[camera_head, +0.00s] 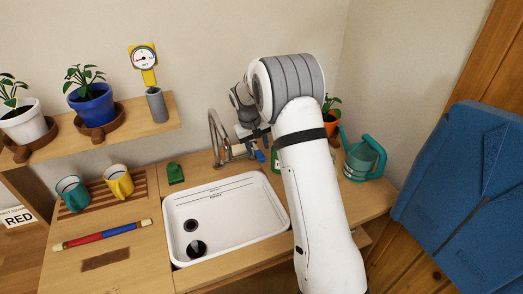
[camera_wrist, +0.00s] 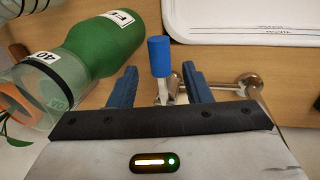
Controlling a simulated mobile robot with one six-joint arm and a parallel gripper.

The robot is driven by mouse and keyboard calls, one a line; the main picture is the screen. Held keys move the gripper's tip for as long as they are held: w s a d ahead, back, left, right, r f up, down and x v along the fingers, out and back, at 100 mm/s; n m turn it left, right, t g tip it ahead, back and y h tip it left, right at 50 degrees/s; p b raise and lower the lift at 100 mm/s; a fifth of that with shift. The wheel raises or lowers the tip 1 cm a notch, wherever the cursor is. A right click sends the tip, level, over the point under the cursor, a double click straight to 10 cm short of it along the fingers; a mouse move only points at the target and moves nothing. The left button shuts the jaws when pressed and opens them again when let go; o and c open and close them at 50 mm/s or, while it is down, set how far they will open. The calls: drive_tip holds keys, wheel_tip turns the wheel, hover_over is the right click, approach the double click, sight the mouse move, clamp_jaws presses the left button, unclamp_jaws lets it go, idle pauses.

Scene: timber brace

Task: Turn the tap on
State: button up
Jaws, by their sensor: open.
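The metal tap (camera_head: 215,132) stands behind the white sink (camera_head: 181,228), its curved spout over the basin. No water stream shows. In the wrist view, a blue cylindrical handle (camera_wrist: 159,52) on a pale stem stands beside the tap's metal fitting (camera_wrist: 247,84). My gripper (camera_wrist: 159,70) is open, with one blue finger on each side of the handle and stem. Gaps show between the fingers and the handle. In the head view, my gripper (camera_head: 257,152) is just right of the tap, partly hidden by my arm.
A green bottle (camera_wrist: 103,45) and a clear container (camera_wrist: 38,90) are close to my left finger in the wrist view. A teal watering can (camera_head: 362,159) and a potted plant (camera_head: 331,115) stand right of my arm. Mugs (camera_head: 119,181) stand left of the sink.

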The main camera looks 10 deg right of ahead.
sight(258, 151)
drive_tip(key=shift+d+f, duration=0.15)
drive_tip(key=shift+f, duration=0.55)
drive_tip(key=shift+d+f, duration=0.15)
drive_tip(key=shift+f, duration=0.55)
drive_tip(key=shift+c, duration=0.4)
clamp_jaws()
